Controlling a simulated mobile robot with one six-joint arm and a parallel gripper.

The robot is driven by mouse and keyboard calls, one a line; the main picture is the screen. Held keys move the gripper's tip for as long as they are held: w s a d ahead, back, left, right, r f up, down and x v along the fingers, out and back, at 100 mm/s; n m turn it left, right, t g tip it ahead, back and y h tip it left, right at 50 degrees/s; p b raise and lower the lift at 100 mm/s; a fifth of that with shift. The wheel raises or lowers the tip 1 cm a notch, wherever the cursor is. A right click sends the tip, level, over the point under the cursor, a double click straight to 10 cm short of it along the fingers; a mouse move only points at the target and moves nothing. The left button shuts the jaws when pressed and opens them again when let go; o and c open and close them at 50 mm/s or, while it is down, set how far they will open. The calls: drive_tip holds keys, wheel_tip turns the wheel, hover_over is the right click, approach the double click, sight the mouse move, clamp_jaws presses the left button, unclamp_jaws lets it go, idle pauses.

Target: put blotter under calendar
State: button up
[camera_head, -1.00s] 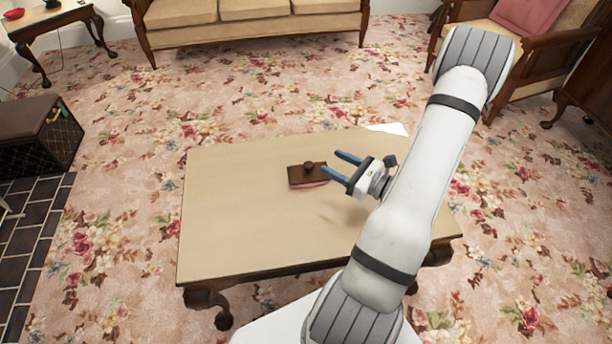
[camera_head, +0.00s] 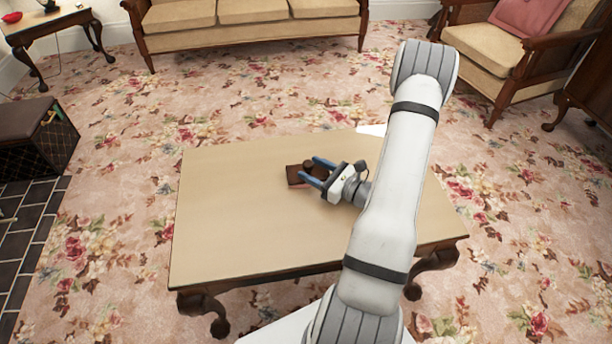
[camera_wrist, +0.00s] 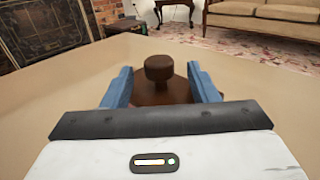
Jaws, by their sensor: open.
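The blotter (camera_head: 295,175) is a small dark brown block with a round knob on top, resting on the table. In the wrist view the blotter (camera_wrist: 160,94) stands straight ahead with its knob upright. My gripper (camera_head: 311,169) has its two blue fingers apart, one on either side of the knob; in the wrist view my gripper (camera_wrist: 161,85) is open and empty. I cannot tell whether the fingers touch the blotter. They hide part of it. I cannot make out a calendar; a flat white thing (camera_head: 371,129) at the table's far edge is partly behind my arm.
The wooden table (camera_head: 240,230) is bare to the left and in front of the blotter. A sofa (camera_head: 250,15) stands beyond the table, an armchair (camera_head: 480,55) at the far right. A dark box (camera_head: 38,135) is at the left on the floor.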

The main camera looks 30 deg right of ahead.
drive_tip(key=shift+w+a, duration=0.15)
drive_tip(key=shift+w, duration=0.1)
drive_tip(key=shift+c, duration=0.3)
clamp_jaws()
drive_tip(key=shift+r, duration=0.1)
